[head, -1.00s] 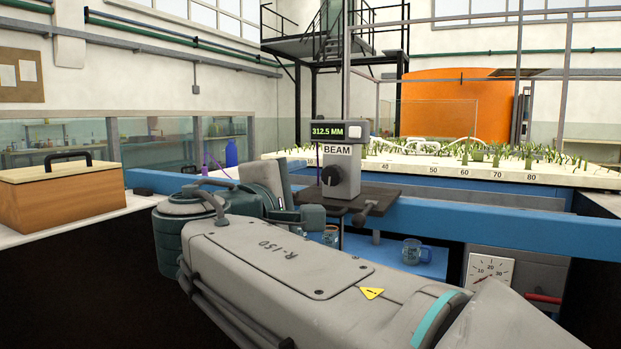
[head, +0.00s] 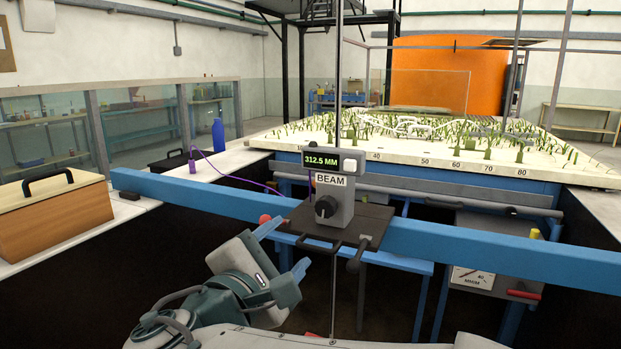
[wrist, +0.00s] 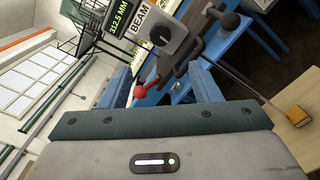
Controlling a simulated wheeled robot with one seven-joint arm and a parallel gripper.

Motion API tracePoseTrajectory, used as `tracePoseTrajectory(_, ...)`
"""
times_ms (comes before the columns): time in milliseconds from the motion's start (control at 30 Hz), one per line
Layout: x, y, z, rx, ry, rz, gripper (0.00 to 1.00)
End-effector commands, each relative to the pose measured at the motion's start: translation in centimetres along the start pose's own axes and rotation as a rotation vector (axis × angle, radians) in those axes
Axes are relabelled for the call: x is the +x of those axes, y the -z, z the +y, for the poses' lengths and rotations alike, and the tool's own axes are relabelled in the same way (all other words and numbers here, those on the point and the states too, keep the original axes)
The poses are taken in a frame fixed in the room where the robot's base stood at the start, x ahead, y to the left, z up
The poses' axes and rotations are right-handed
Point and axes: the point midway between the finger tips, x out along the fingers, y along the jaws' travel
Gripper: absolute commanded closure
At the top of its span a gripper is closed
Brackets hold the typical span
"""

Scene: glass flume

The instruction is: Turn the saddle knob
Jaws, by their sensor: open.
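The instrument saddle (head: 376,222), a dark plate, sits on the blue beam (head: 455,243). It carries a grey box labelled BEAM with a round black pointer knob (head: 326,207), also in the wrist view (wrist: 161,35). The display (head: 322,162) above reads 312.5 MM. A lever with a dark ball end (head: 354,265) is at the plate's front; it shows in the wrist view too (wrist: 231,21). A red ball (head: 265,219) is at the plate's left. My gripper (head: 286,248) is open and empty, in front of and below the saddle, touching nothing that I can see.
A wooden box (head: 50,215) with a black handle is on the left bench. A blue bottle (head: 219,135) and a purple bottle (head: 192,165) stand behind it. A planted model bed (head: 420,145) lies beyond the beam. A thin vertical rod passes through the saddle. A dial gauge (head: 473,277) is lower right.

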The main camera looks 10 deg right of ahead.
Motion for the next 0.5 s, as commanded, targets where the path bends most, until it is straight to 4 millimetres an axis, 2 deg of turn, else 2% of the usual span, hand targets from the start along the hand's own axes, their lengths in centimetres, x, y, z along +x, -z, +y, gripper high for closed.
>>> tracePoseTrajectory(133, -0.4, -0.5, 0.0, -0.036, -0.006, -0.001, 0.43)
tracePoseTrajectory(267, 0.4, -0.3, -0.3, -0.04, -0.005, -0.002, 0.43)
tracePoseTrajectory(367, 1.8, -0.3, -0.3, -0.039, -0.005, -0.003, 0.43)
tracePoseTrajectory(500, 4.8, -0.3, -0.3, -0.041, -0.004, -0.003, 0.43)
